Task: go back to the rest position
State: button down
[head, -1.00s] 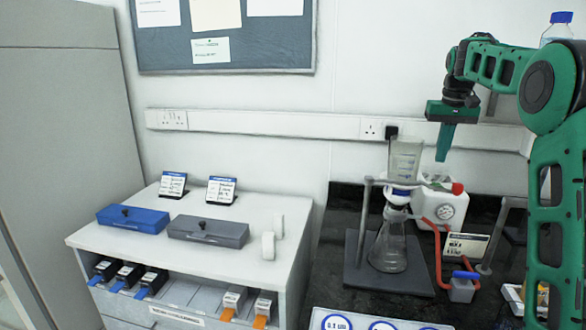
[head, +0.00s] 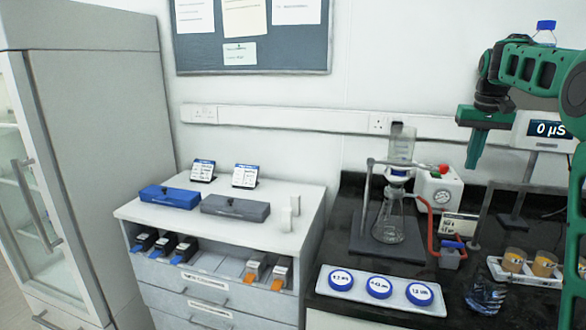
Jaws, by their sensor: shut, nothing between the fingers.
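My gripper (head: 474,152) is at the right of the head view, on the green arm. It hangs with its fingers pointing down, shut and empty. It is in the air above the dark bench, to the right of the white pump (head: 437,188) and in front of the back wall. It touches nothing that I can see. The arm's upper link runs to the right edge of the picture.
A glass flask (head: 388,224) on a stand is left of my gripper. A white tray with blue-rimmed discs (head: 379,287) lies at the bench's front. A meter (head: 548,130) and a tray of amber cups (head: 541,264) are at right. A white cabinet (head: 285,222) stands left.

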jog(key=s+a+f+m, duration=0.1)
jog(key=s+a+f, duration=0.2)
jog(key=s, duration=1.2)
jog(key=s+a+f+m+g, duration=0.1)
jog(key=s+a+f, duration=0.2)
jog(key=s+f, duration=0.6)
jog(key=s+a+f+m, duration=0.1)
jog(key=s+f, duration=0.5)
jog(key=s, duration=1.5)
jog(key=shift+a+f+g+y, duration=0.2)
jog(key=shift+a+g+y, duration=0.1)
jog(key=shift+a, duration=0.6)
jog(key=shift+w+f, duration=0.2)
jog(key=shift+w, duration=0.35)
